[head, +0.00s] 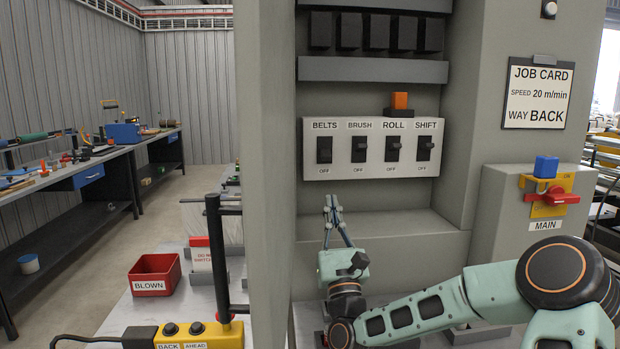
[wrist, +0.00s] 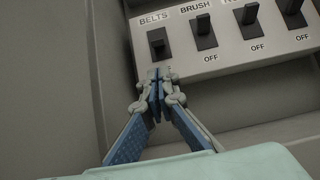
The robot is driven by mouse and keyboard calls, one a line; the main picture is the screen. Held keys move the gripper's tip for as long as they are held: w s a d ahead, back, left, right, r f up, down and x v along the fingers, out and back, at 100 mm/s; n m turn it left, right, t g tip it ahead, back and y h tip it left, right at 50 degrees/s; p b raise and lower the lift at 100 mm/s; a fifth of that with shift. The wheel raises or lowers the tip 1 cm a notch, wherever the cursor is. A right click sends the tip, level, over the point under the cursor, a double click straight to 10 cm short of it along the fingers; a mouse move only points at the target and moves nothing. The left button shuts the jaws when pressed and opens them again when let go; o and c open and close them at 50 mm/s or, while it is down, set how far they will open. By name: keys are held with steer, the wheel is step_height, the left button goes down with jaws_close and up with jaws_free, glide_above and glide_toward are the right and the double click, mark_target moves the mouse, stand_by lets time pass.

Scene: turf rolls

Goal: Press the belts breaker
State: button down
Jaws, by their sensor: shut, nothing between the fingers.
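The BELTS breaker (head: 324,150) is the leftmost dark switch on a white panel (head: 345,173), under its printed name. Its handle looks different from its neighbours' handles, but I cannot tell its exact position. In the wrist view the BELTS breaker (wrist: 157,43) stands just beyond my fingertips. My gripper (head: 332,202) is shut and empty, pointing up below the panel's lower left part. In the wrist view my gripper (wrist: 155,82) has its fingertips together just under the BELTS breaker, and they hide its OFF label. I cannot tell whether they touch the panel.
The BRUSH (head: 359,149), ROLL (head: 393,148) and SHIFT (head: 424,148) breakers sit to the right. Cabinet walls flank the recess. A MAIN switch with red handle (head: 551,198) is right; a red BLOWN bin (head: 154,275) is left.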

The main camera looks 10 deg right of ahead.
mark_target(326, 154)
steer(key=shift+d+r, duration=0.1)
steer(key=shift+d, duration=0.05)
steer(key=x, duration=0.9)
steer(key=shift+w+r+p, duration=0.2)
steer(key=shift+w+p, duration=0.15)
steer(key=shift+p, duration=0.05)
steer(key=shift+r, duration=0.15)
steer(key=shift+s+r+g+p, duration=0.15)
steer(key=shift+g+p, duration=0.15)
steer(key=shift+p, duration=0.4)
